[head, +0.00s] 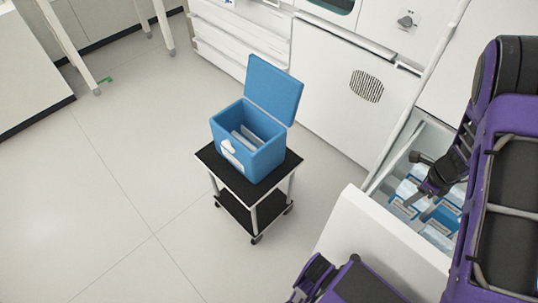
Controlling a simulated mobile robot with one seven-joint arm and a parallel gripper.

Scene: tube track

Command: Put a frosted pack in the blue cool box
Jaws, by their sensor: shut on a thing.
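The blue cool box (269,159) stands upright on a small cart in the middle of the head view, with its lid (273,88) swung open. Pale flat pieces (244,138) show inside it. At the right, an open drawer (392,172) holds several white and blue packs (443,216). My gripper (413,196) reaches down into the drawer and is shut on a frosted pack (402,209) among the others. The fingers and arm hide part of the packs, and frost is too small to judge on each one.
The cart (281,170) has a black top, a lower shelf and wheels. White cabinets (330,95) line the back. The drawer's white front (368,228) stands between my gripper and the cart. The floor left of the cart is clear.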

